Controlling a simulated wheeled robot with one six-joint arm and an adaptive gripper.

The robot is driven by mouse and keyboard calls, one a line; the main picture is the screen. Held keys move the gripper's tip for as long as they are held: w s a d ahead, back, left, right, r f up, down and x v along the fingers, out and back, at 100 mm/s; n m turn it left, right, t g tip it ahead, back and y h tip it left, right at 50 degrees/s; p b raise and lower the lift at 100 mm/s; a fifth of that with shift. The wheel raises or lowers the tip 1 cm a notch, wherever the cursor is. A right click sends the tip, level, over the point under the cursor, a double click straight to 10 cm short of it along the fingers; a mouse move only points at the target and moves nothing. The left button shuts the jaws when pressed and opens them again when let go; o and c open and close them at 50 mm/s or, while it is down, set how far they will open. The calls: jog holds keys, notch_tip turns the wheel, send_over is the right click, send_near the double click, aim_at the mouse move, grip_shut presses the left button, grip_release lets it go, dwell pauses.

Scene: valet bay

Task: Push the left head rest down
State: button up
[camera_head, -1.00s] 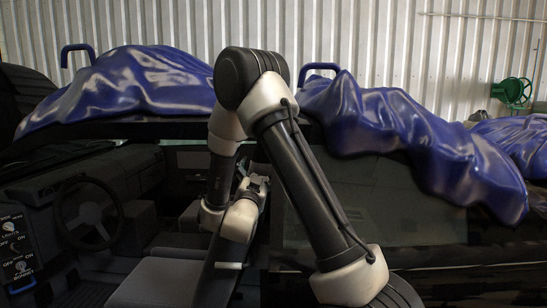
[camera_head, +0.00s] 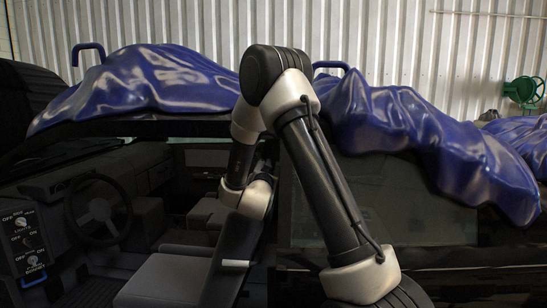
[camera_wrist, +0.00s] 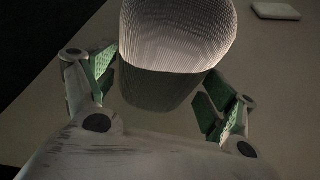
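A rounded, ribbed, pale head rest (camera_wrist: 178,35) fills the top middle of the wrist view, with its lower part in shadow. My gripper (camera_wrist: 158,92) is open, with one green-padded finger on the left of the head rest and one on the right. I cannot tell whether either finger touches it. In the head view, my arm reaches into the car beside a dark seat back (camera_head: 238,262). The gripper's fingers and the head rest cannot be made out there.
Blue covers (camera_head: 150,85) drape over the car roof. A steering wheel (camera_head: 98,212) and a switch panel (camera_head: 27,245) are at left. A grey seat cushion (camera_head: 165,280) lies left of the seat back. A small pale block (camera_wrist: 276,11) shows in the wrist view.

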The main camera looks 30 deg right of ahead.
jog(key=c, duration=0.4)
jog(key=f, duration=0.2)
jog(key=a+f, duration=0.1)
jog(key=f, duration=0.1)
jog(key=w+f, duration=0.1)
jog(key=f, duration=0.1)
jog(key=shift+a, duration=0.35)
jog(key=o, duration=1.3)
jog(key=shift+w, duration=0.1)
jog(key=shift+r, duration=0.1)
jog(key=shift+a, duration=0.1)
jog(key=v, duration=1.2)
